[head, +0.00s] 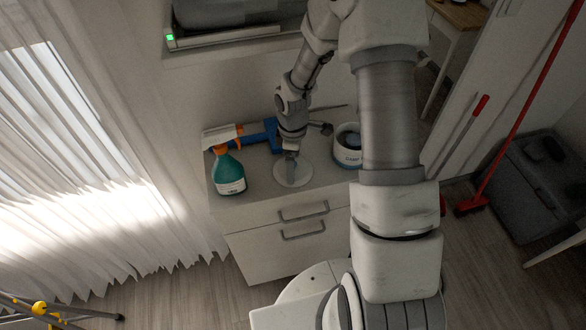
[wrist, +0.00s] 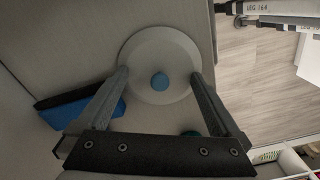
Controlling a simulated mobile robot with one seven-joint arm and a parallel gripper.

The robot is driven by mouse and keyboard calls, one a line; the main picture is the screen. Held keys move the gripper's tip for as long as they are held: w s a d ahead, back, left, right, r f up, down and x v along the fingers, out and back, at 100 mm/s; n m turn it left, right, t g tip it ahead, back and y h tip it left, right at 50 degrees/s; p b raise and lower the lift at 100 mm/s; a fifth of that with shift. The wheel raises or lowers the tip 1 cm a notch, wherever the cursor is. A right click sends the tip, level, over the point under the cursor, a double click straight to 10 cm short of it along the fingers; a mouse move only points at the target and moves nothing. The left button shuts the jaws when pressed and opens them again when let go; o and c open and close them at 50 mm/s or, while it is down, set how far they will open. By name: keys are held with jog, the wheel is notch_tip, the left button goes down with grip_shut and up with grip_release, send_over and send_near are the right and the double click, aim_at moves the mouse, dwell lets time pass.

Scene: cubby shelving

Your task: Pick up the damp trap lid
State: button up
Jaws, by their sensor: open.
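The damp trap lid is a flat white disc (head: 283,177) with a small round blue knob at its centre, lying on the cabinet top near the front edge. It also fills the middle of the wrist view (wrist: 160,44). My gripper (head: 291,158) is directly above the lid, pointing down. In the wrist view my gripper (wrist: 159,77) is open, with one finger on each side of the blue knob (wrist: 159,82) and a gap to it on both sides. I cannot tell whether the fingertips touch the disc.
A white tub (head: 347,157) with dark blue lettering stands right of the lid. A teal spray bottle (head: 229,174) with an orange trigger stands left. A blue object (head: 258,135) with a black edge lies behind. The cabinet top (head: 257,198) is bare along the front.

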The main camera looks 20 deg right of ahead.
jog(key=shift+c, duration=0.3)
jog(key=shift+s, duration=0.1)
jog(key=c, duration=1.4)
jog(key=shift+f, duration=0.1)
grip_shut()
jog(key=shift+s, duration=0.1)
